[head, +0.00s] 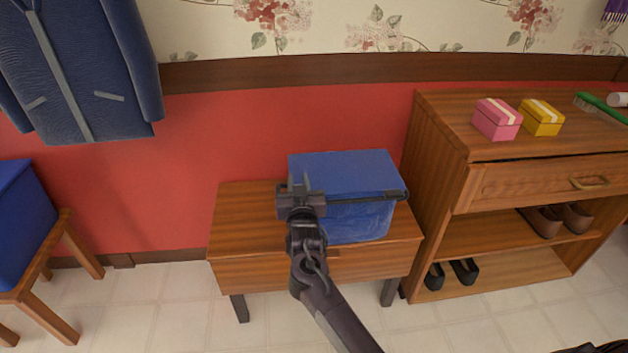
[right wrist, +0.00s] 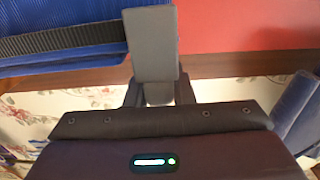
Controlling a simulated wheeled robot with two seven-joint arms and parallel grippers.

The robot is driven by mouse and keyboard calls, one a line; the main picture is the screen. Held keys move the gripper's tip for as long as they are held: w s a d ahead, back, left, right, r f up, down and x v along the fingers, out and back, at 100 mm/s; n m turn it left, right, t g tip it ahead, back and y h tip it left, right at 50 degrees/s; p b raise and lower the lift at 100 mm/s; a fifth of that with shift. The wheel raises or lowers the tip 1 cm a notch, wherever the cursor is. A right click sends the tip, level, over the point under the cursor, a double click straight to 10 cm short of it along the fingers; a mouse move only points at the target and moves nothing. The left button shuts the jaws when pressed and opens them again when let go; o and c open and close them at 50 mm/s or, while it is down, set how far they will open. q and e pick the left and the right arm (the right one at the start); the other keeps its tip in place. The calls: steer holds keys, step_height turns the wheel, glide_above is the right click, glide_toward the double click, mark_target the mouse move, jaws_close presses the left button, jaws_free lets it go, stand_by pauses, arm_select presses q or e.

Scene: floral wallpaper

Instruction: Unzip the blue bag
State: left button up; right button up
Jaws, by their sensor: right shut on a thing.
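The blue bag (head: 345,170) sits on a low wooden bench. A dark zip band (head: 370,197) runs along its upper front edge and ends near the right corner. My right gripper (head: 300,187) is at the bag's left front corner, at the left end of the band, shut on the zip pull, which its fingers hide. In the right wrist view, the grey fingers (right wrist: 150,45) are together beside the blue cloth (right wrist: 50,15) and the ribbed dark zip band (right wrist: 60,43). My left gripper is not in view.
The low bench (head: 245,215) has bare top left of the bag. A taller wooden shelf (head: 440,130) stands close on the right, with a pink box (head: 497,120), a yellow box (head: 541,117) and shoes. A stool (head: 62,230) with a blue item and a hanging blue jacket (head: 75,70) are left.

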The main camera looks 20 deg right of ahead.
steer(key=shift+a, duration=0.2)
steer(key=o, duration=0.9)
steer(key=shift+s, duration=0.2)
steer(key=shift+p+v, duration=0.3)
steer(key=shift+v, duration=0.95)
arm_select(q)
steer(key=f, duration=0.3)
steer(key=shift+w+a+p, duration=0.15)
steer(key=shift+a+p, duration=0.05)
steer(key=shift+p, duration=0.1)
arm_select(e)
steer(key=v, duration=0.5)
steer(key=shift+w+a, duration=0.1)
